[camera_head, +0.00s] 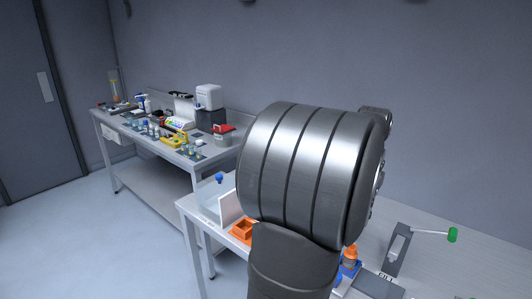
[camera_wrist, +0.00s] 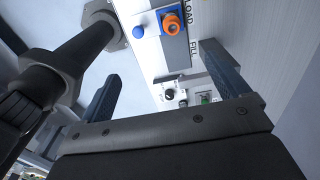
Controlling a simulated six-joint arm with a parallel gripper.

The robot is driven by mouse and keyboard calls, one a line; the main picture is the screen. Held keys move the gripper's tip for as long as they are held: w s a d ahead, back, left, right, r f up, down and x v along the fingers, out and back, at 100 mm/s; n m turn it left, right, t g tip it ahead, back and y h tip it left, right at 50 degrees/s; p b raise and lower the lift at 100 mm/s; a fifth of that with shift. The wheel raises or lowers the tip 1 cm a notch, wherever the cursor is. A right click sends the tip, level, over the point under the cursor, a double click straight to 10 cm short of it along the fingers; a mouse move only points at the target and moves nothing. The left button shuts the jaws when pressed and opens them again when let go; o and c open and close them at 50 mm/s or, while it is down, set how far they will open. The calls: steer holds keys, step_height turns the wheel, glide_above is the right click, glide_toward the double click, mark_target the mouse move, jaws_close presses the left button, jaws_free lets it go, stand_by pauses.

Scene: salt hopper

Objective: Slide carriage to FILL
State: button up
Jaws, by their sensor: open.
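The carriage (camera_wrist: 170,20) is a blue block bearing an orange ring-shaped part (camera_wrist: 172,26), at the top middle of the wrist view. It sits on a pale track beside the printed word LOAD (camera_wrist: 187,12). The word FILL (camera_wrist: 194,50) is printed lower down the track. The carriage also shows in the head view (camera_head: 347,271), partly hidden by my arm. My gripper (camera_wrist: 158,78) is open, its two dark fingers wide apart. No object is held between them, and the carriage lies beyond them. The gripper cannot be made out in the head view.
A lever with a green knob (camera_head: 452,235) stands right of the carriage. An orange tray (camera_head: 243,230) and a clear bin with a blue knob (camera_head: 219,178) are at left on the near table. A cluttered bench (camera_head: 150,130) stands behind. My arm hides the middle.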

steer(key=c, duration=0.7)
steer(key=shift+s+f, duration=0.1)
steer(key=shift+c, duration=0.9)
steer(key=s+a+f+n, duration=0.3)
steer(key=s+a+n, duration=0.1)
steer(key=n, duration=0.6)
steer(key=f, duration=1.7)
steer(key=shift+d, duration=0.2)
jaws_close()
steer(key=shift+s+d, duration=0.1)
